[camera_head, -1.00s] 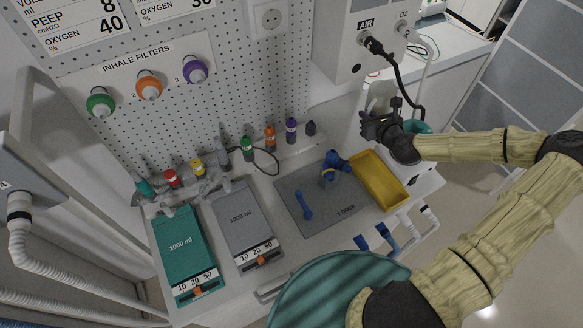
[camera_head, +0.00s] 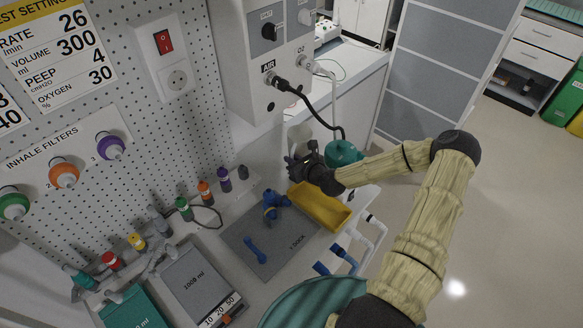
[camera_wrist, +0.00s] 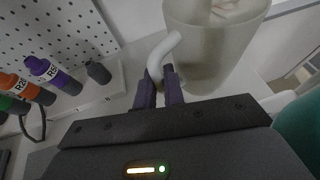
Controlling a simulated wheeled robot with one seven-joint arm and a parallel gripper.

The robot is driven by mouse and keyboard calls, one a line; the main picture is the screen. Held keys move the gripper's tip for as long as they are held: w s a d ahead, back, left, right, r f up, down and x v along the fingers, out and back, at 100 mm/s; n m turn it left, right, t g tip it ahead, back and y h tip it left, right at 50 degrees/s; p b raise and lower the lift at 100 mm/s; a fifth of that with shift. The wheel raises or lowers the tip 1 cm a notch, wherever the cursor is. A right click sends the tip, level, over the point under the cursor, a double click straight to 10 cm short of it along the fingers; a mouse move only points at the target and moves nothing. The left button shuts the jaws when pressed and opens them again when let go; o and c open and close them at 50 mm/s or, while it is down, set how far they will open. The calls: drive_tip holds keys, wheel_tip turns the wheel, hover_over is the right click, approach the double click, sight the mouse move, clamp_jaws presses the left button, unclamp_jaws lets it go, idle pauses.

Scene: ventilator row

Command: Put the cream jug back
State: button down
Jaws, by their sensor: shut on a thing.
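The cream jug (camera_wrist: 212,45) is a translucent, cream-coloured vessel with a curved pale handle and something whitish inside. It fills the upper middle of the wrist view. My gripper (camera_wrist: 161,88) is shut on its handle, with one dark finger on each side. In the head view my gripper (camera_head: 303,162) is at the back right of the bench, below the AIR outlet, and the jug (camera_head: 298,133) shows only partly behind it. I cannot tell whether the jug's base touches the surface.
A teal round thing (camera_head: 345,152) stands right of my gripper. A yellow tray (camera_head: 322,208) and a grey mat (camera_head: 268,243) with blue parts lie in front. A black hose (camera_head: 318,112) hangs close by from the AIR outlet. Small bottles (camera_head: 224,180) line the pegboard.

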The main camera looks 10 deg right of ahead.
drive_tip(key=shift+s+d+f, duration=0.1)
drive_tip(key=shift+f+p, duration=0.4)
drive_tip(key=shift+f, duration=1.5)
drive_tip(key=shift+f, duration=0.2)
drive_tip(key=c, duration=1.5)
unclamp_jaws()
drive_tip(key=shift+r, duration=0.1)
